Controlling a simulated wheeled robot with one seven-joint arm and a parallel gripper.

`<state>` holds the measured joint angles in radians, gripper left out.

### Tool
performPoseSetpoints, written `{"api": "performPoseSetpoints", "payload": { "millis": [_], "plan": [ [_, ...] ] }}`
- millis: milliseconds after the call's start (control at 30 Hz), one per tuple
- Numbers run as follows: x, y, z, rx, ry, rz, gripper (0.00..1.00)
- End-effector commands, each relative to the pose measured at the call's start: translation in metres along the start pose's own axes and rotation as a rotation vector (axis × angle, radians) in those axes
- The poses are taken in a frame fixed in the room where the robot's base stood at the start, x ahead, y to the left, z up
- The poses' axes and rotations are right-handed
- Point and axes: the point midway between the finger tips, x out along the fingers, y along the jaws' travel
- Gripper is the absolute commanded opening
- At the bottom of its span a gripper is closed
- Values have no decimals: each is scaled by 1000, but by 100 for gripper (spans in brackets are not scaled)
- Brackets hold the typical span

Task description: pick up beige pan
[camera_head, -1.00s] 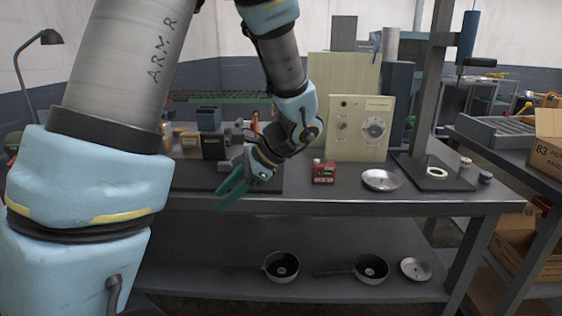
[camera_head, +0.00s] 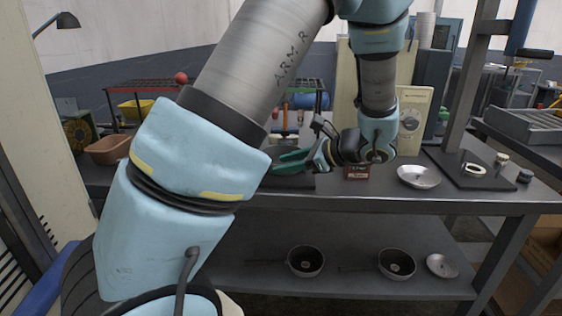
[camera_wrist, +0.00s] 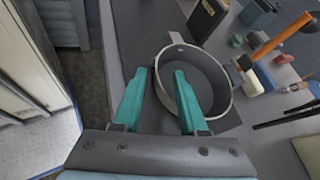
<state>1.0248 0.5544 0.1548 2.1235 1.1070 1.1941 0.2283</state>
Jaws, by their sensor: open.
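In the wrist view a round pan (camera_wrist: 217,112) with a pale rim and grey inside sits on a dark mat on the bench. I take it to be the beige pan, though its outer colour is hard to tell. My gripper (camera_wrist: 160,74) is open, with teal fingers. In that view the right finger overlaps the pan's inside and the left finger lies outside its near wall. Contact cannot be told. In the head view my gripper (camera_head: 276,163) points left above the bench, and my arm hides the pan.
A black box (camera_wrist: 206,18) and a hammer (camera_wrist: 283,38) lie close beyond the pan. On the bench (camera_head: 455,205) stand a red box (camera_head: 357,173) and a metal dish (camera_head: 418,176). Two dark pans (camera_head: 306,261) (camera_head: 397,264) rest on the lower shelf. A brown tub (camera_head: 108,149) is at left.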

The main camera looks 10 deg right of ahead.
Motion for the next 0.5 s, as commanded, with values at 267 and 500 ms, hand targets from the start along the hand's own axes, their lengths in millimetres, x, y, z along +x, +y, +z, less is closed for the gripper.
{"api": "performPoseSetpoints", "payload": {
  "millis": [267,500],
  "plan": [
    [36,0,0,1,0,1,42],
    [38,0,0,0,1,1,42]
  ]
}}
